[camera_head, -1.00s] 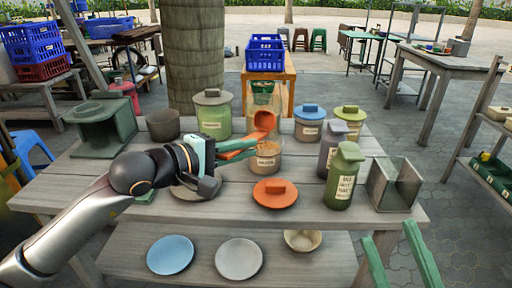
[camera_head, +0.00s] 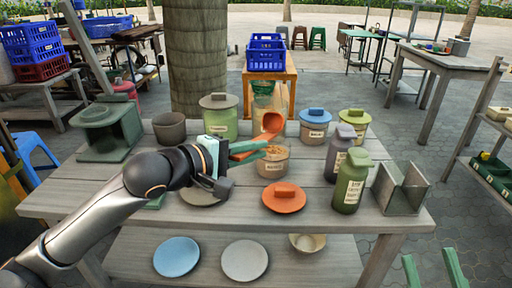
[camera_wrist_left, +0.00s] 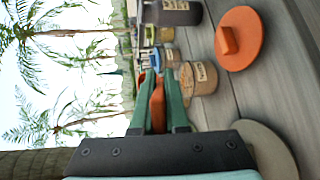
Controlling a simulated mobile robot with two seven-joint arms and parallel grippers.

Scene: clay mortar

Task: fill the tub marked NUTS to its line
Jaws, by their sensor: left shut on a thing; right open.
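An open tub (camera_head: 273,167) with tan contents stands mid-table; its label is too small to read surely. It also shows in the left wrist view (camera_wrist_left: 203,78). My left gripper (camera_head: 262,148) is shut on the handle of an orange scoop (camera_head: 273,123). The scoop's bowl is above the tub's back rim, tilted; whether anything is in it I cannot tell. In the left wrist view the scoop (camera_wrist_left: 157,108) lies between the fingers. An orange lid (camera_head: 284,201) lies on the table in front of the tub. My right gripper (camera_head: 432,272) is open and empty at the lower right.
A green bottle (camera_head: 351,183), a grey bottle (camera_head: 338,153) and an open-sided box (camera_head: 402,188) stand right. Plates (camera_head: 177,257) and a bowl (camera_head: 307,243) sit on the lower shelf.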

